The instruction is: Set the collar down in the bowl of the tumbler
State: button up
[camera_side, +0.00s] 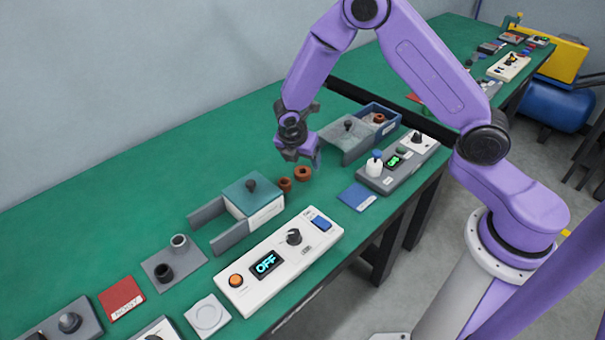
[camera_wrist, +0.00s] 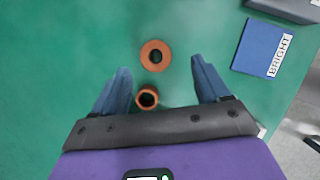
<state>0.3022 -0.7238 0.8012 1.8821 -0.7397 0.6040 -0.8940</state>
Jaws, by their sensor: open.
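Two orange-brown rings lie on the green bench below my gripper (camera_side: 303,158): a wide, flat ring (camera_side: 303,173) and a narrower, taller ring (camera_side: 285,184). In the wrist view the flat ring (camera_wrist: 166,54) is beyond the fingertips, and the taller ring (camera_wrist: 141,104) is between the fingers, nearer the palm. The jaws are apart and empty, above both rings. I cannot tell for sure which ring is the collar. A grey unit (camera_side: 377,182) with a white cup-like part (camera_side: 374,168) and a lit display may be the tumbler; its inside is not clear.
A blue-walled open box (camera_side: 392,112) behind holds another brown ring (camera_side: 379,118). A blue card (camera_side: 357,197) marked BRIGHT lies right of the rings. A teal-lidded box (camera_side: 252,192) stands left, and a white OFF panel (camera_side: 285,262) in front. Bench left of the gripper is clear.

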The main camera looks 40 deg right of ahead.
aim_at(301, 168)
jog(key=shift+w+a+x, duration=0.15)
jog(key=shift+x, duration=1.3)
jog(key=shift+w+a+x, duration=0.1)
jog(key=shift+a+x, duration=0.1)
jog(key=shift+x, duration=1.25)
jog(key=shift+f, duration=0.1)
jog(key=c, duration=1.3)
jog(key=shift+c, duration=0.4)
